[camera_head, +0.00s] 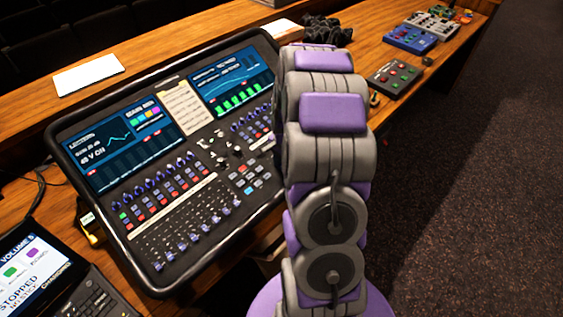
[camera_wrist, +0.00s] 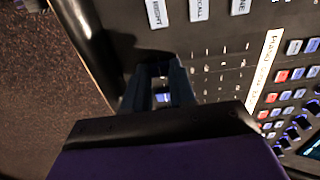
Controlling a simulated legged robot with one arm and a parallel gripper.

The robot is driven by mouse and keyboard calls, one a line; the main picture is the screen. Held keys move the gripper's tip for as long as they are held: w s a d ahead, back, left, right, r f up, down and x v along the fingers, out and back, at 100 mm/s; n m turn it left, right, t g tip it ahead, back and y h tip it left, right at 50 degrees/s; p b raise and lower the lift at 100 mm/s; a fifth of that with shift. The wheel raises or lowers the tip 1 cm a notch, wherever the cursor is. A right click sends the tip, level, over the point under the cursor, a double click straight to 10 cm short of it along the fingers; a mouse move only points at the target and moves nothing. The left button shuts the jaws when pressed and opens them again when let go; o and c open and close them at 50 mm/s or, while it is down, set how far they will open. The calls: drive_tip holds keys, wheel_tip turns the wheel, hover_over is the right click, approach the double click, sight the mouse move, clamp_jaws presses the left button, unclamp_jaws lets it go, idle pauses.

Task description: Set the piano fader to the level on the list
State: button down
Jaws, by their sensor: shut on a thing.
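The mixing desk (camera_head: 75,205) lies tilted on the wooden table, with rows of faders (camera_head: 185,240) along its lower part. A pale list (camera_head: 183,108) sits between the two screens; its writing is too small to read. In the wrist view a white strip (camera_wrist: 264,75) bears the word PIANO. My gripper (camera_wrist: 161,85) is over the desk panel near its edge, shut on a small fader cap (camera_wrist: 162,97) whose pale face shows between the fingers. The fader's label and exact level cannot be made out. In the head view my arm hides the gripper.
A tablet-like device (camera_head: 35,262) stands at the lower left. A white sheet (camera_head: 90,75) lies behind the desk. A button box (camera_head: 394,75), a blue box (camera_head: 410,40) and a black cable heap (camera_head: 328,28) are on the table at the right. Carpet (camera_head: 480,180) lies beyond.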

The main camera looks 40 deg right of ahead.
sight(270, 158)
drive_tip(key=shift+w+r, duration=0.1)
drive_tip(key=shift+w, duration=0.1)
drive_tip(key=shift+w+p, duration=0.25)
drive_tip(key=shift+p, duration=0.05)
drive_tip(key=w+p, duration=0.1)
drive_tip(key=w, duration=0.1)
drive_tip(key=w+p, duration=0.1)
drive_tip(key=w, duration=0.1)
drive_tip(key=shift+w+a+r, duration=0.2)
drive_tip(key=shift+w, duration=0.15)
drive_tip(key=c, duration=0.9)
unclamp_jaws()
